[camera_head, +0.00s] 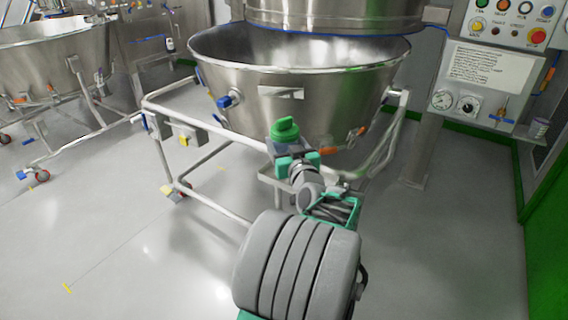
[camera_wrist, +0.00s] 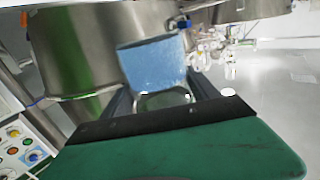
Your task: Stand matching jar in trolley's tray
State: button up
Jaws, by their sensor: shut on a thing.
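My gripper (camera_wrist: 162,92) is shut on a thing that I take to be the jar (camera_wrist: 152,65). In the wrist view it shows a pale blue face and a clear rounded edge between the two dark fingers. In the head view my arm reaches forward to the front of the steel bowl trolley (camera_head: 150,103); the fingertips and jar cannot be made out there. A bright green, lid-like shape (camera_head: 285,129) stands at the arm's far end. A small grey box (camera_head: 188,132) with a yellow tag hangs on the trolley's left rail; whether it is the tray is unclear.
The large steel bowl (camera_head: 290,100) stands close behind my arm's end. A control panel (camera_head: 495,65) is at the right, with a small jar (camera_head: 539,128) on a ledge below it. Another bowl trolley (camera_head: 40,70) stands at the left. The floor (camera_head: 130,230) at the front left is clear.

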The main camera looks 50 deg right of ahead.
jog(key=shift+w+d+f+b, duration=0.4)
jog(key=shift+w+d+f, duration=0.2)
jog(key=shift+f, duration=0.9)
jog(key=shift+w+d+f+b, duration=0.4)
jog(key=shift+w+d+f, duration=0.2)
jog(key=shift+f, duration=0.85)
jog(key=shift+w+d+f+b, duration=0.45)
jog(key=shift+d+f, duration=0.2)
jog(key=shift+f, duration=0.85)
jog(key=shift+f, duration=0.2)
jog(key=o, duration=1.5)
jog(key=shift+o, duration=0.2)
jog(key=shift+r, duration=0.2)
jog(key=v, duration=1.2)
jog(key=shift+p, duration=0.3)
